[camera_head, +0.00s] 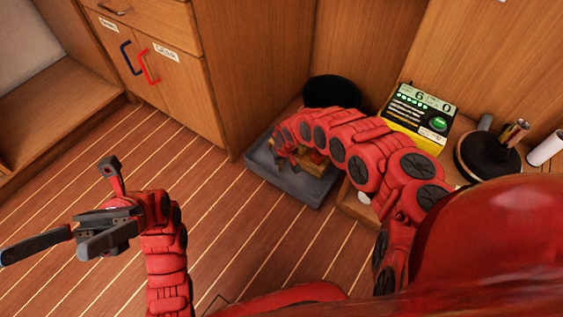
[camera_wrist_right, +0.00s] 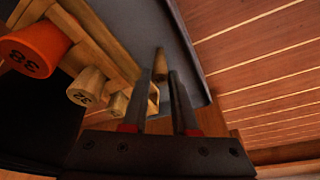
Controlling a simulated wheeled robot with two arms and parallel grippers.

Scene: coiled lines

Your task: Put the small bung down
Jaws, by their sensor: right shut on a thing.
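My right gripper (camera_wrist_right: 163,85) is shut on the small bung (camera_wrist_right: 160,63), a slim tan-brown piece at the fingertips in the right wrist view. Behind it is the dark grey tray (camera_wrist_right: 192,62). Beside it is a wooden rack (camera_wrist_right: 110,40) holding an orange bung marked 38 (camera_wrist_right: 36,49), a tan one marked 32 (camera_wrist_right: 86,86) and a smaller one (camera_wrist_right: 117,104). In the head view my right gripper (camera_head: 284,160) reaches down over the grey tray (camera_head: 285,183), and the small bung cannot be made out. My left gripper (camera_head: 42,254) is open and empty, over the floor.
A yellow and black device with a lit display (camera_head: 420,117) stands right of the tray. A black round object (camera_head: 332,91) is behind it. A black disc-shaped stand (camera_head: 487,155) and a white cylinder (camera_head: 545,149) are at the right. Wooden cupboards (camera_head: 160,70) stand behind.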

